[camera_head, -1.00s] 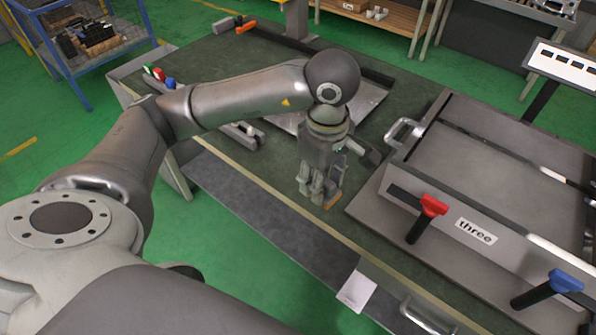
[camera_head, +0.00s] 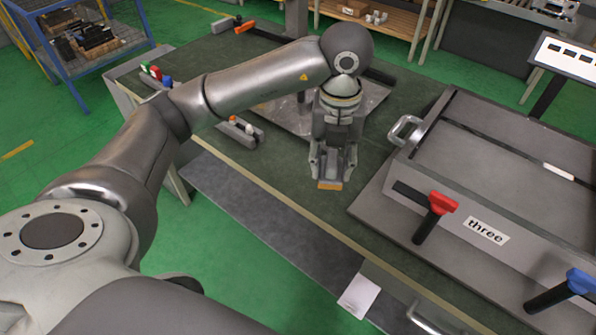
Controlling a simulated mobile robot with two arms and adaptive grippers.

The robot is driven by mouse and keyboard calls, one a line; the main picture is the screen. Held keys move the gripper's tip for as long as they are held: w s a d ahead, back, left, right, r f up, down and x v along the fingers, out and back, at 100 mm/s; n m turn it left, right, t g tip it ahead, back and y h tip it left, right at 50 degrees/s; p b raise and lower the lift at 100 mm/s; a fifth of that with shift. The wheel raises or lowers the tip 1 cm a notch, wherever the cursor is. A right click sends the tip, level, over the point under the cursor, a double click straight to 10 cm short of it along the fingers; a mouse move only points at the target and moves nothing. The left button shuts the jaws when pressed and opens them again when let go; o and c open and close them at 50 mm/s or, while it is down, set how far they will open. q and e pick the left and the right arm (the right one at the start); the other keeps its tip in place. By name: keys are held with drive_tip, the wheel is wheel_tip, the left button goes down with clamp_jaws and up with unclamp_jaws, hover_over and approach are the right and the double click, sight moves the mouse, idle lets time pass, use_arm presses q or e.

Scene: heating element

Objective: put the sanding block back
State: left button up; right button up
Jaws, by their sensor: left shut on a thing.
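My left gripper (camera_head: 332,172) points down over the green table top (camera_head: 245,190) near its front edge. It is shut on the sanding block (camera_head: 330,185), whose orange-brown lower edge shows below the fingertips. The fingers hide most of the block. I cannot tell whether the block touches the table. My right gripper is not in view.
A large grey fixture labelled "three" (camera_head: 485,231) stands right of the gripper, with a red handle (camera_head: 437,208) and a blue handle (camera_head: 572,284). A metal plate (camera_head: 283,122) lies behind the gripper. A small rail with knobs (camera_head: 245,130) lies left. White paper (camera_head: 358,296) is at the front.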

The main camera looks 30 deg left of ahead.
use_arm(q)
drive_tip(key=n, duration=0.3)
drive_tip(key=w+n, duration=0.1)
drive_tip(key=n, duration=0.2)
drive_tip(key=shift+n+b, duration=0.4)
drive_tip(key=shift+w+a+f, duration=0.2)
drive_tip(key=shift+a, duration=0.1)
drive_tip(key=w+a+f, duration=0.1)
drive_tip(key=a+f, duration=0.1)
drive_tip(key=a, duration=0.1)
drive_tip(key=w+a+f+p, duration=0.1)
drive_tip(key=w+a+f, duration=0.1)
drive_tip(key=a+f, duration=0.1)
drive_tip(key=w+a+f, duration=0.2)
drive_tip(key=a+f, duration=0.1)
drive_tip(key=a, duration=0.2)
drive_tip(key=shift+w, duration=0.15)
drive_tip(key=shift+w+a+f, duration=0.2)
drive_tip(key=shift+a+f, duration=0.15)
drive_tip(key=shift+f, duration=0.25)
drive_tip(key=f+p, duration=0.1)
drive_tip(key=f, duration=0.2)
drive_tip(key=shift+w+a+p, duration=0.1)
drive_tip(key=shift+a+p, duration=0.1)
drive_tip(key=shift+p, duration=0.2)
drive_tip(key=shift+f, duration=0.25)
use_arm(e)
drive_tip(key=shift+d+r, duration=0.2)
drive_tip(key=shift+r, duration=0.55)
